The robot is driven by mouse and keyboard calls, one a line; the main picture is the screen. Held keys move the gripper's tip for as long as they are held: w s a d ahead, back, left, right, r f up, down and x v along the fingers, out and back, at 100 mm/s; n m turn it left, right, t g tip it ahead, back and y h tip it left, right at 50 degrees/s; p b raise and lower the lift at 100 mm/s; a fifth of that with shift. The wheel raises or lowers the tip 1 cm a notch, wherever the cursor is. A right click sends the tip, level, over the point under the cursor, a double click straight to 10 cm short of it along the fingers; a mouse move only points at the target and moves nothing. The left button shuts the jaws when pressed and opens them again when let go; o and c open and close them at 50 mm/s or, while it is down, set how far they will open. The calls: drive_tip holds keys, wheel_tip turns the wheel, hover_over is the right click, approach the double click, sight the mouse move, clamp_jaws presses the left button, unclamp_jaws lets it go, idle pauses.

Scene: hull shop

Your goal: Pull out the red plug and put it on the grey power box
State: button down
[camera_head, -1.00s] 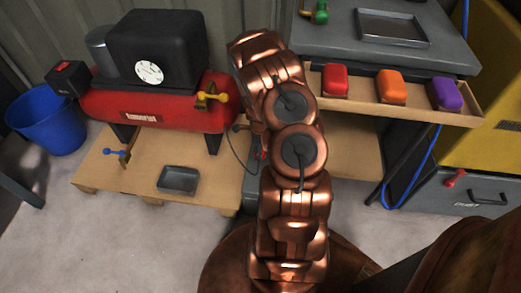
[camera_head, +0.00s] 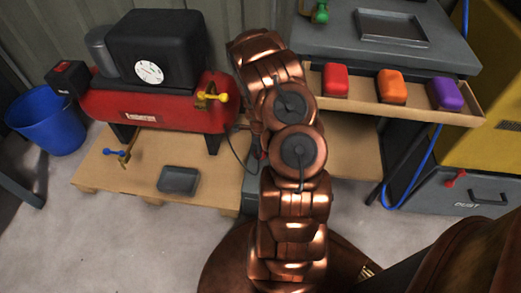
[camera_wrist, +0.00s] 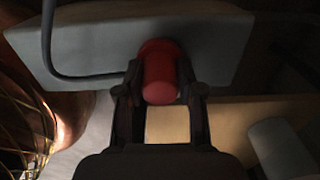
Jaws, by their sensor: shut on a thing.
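The red plug (camera_wrist: 160,78) is between the two fingers of my gripper (camera_wrist: 159,92) in the wrist view, with a finger against each side. My gripper is shut on it. Its far end meets or overlaps a grey box face, which looks like the grey power box (camera_wrist: 215,45); I cannot tell whether it is seated in it or apart. A dark cable (camera_wrist: 47,50) curves across the left of that face. In the head view my arm hides the gripper and most of the plug; part of the grey box (camera_head: 250,191) shows left of the arm.
A red compressor (camera_head: 160,105) stands on a wooden pallet (camera_head: 110,182) with a small grey tray (camera_head: 178,180). A wooden shelf (camera_head: 410,110) at right holds red, orange and purple blocks. A blue hose (camera_head: 420,165) hangs below it. A blue bucket (camera_head: 48,125) stands at left.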

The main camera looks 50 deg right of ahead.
drive_tip(key=shift+r, duration=0.1)
drive_tip(key=shift+r+p, duration=0.9)
drive_tip(key=shift+r, duration=2)
